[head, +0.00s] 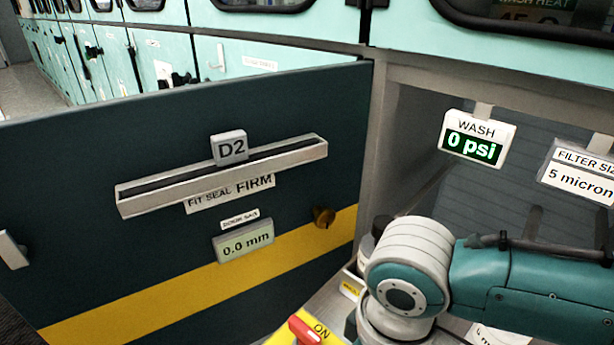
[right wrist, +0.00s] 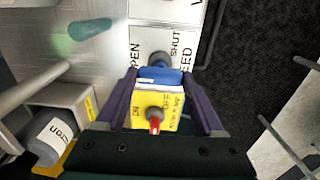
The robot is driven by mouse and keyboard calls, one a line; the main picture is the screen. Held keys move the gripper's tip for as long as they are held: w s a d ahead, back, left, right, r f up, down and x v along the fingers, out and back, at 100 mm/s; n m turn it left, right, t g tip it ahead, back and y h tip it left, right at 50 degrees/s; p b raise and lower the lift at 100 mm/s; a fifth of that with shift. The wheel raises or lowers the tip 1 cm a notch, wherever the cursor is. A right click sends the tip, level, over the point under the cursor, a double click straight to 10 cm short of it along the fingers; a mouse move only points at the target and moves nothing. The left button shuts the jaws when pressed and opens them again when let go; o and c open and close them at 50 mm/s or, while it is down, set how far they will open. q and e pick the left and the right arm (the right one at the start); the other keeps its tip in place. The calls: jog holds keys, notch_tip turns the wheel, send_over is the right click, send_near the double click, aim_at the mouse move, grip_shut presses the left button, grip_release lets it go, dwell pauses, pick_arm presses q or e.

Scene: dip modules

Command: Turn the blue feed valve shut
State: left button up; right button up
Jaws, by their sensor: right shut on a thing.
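The blue feed valve handle (right wrist: 160,75) shows in the right wrist view, below a white plate (right wrist: 165,38) reading OPEN at left, with SHUT and FEED at right. My right gripper (right wrist: 159,82) has its two purple fingers on either side of the blue handle and is shut on it. The handle's exact angle is hard to tell, as the fingers hide part of it. In the head view my right arm reaches down at right; its gripper and the valve are out of that picture. My left gripper is not in view.
A yellow box (right wrist: 170,103) with a red ON/OFF switch (right wrist: 154,122) sits close to my right fingers; it also shows in the head view (head: 330,338). A grey bottle (right wrist: 48,138) stands at left. The dark D2 door (head: 120,235) stands left of the bay. A WASH display (head: 472,138) reads 0 psi.

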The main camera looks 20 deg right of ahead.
jog(key=m+p, duration=0.3)
jog(key=shift+r, duration=0.2)
jog(key=m+p, duration=0.3)
jog(key=m, duration=0.1)
jog(key=shift+m, duration=0.4)
jog(key=m+p, duration=0.2)
jog(key=m, duration=0.3)
jog(key=shift+f, duration=0.15)
jog(key=m, duration=0.4)
jog(key=shift+m+p, duration=0.3)
jog(key=shift+m, duration=0.3)
jog(key=o, duration=1.4)
